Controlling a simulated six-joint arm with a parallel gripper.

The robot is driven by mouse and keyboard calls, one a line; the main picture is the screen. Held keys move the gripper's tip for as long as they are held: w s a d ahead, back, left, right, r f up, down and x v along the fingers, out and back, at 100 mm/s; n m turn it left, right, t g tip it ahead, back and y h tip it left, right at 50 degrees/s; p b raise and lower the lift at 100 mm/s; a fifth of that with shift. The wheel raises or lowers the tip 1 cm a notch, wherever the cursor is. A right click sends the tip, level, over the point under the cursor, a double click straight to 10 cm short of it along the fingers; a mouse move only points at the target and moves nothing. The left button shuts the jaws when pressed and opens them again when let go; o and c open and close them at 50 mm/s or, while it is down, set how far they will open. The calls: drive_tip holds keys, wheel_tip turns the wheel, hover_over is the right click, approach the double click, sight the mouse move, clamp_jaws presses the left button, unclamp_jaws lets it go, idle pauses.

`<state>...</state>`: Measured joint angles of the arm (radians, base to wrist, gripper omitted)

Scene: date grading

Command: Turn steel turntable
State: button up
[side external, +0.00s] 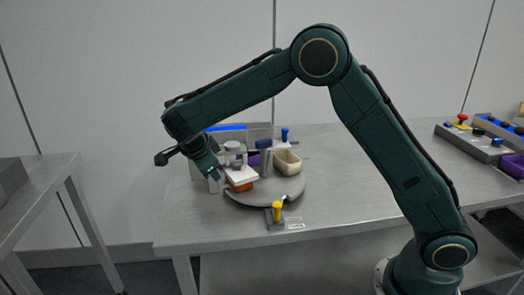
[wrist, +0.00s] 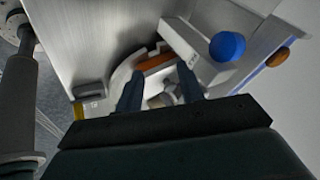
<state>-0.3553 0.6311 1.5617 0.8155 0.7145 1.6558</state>
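The steel turntable (side external: 291,193) is a round grey disc on the table. It carries an orange bin (side external: 240,187), a cream bin (side external: 287,169) and a purple bin (side external: 253,160). My gripper (side external: 216,177) points down at the turntable's left side, close to the orange bin. In the wrist view the two dark fingers of my gripper (wrist: 159,70) stand apart, with the orange bin (wrist: 156,62) just beyond their tips. Part of the turntable's pale rim (wrist: 120,76) shows there too. I cannot tell whether the fingers touch the turntable.
A yellow knob (side external: 277,209) on a grey block stands at the turntable's front edge. A blue knob (side external: 284,134) stands behind; a blue round top (wrist: 227,46) shows in the wrist view. A brown date (wrist: 279,57) lies near a blue strip. The right front tabletop is clear.

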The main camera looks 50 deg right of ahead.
drive_tip(key=w+d+r+y, duration=0.1)
drive_tip(key=d+r+y, duration=0.2)
drive_tip(key=d+r, duration=0.15)
wheel_tip(320, 180, up, 12)
drive_tip(key=m+g+y, duration=0.1)
drive_tip(key=g+y, duration=0.2)
hover_over(264, 140)
drive_tip(key=shift+f, duration=0.1)
drive_tip(key=shift+f, duration=0.15)
wheel_tip(264, 140, down, 14)
drive_tip(key=shift+r, duration=0.25)
clamp_jaws()
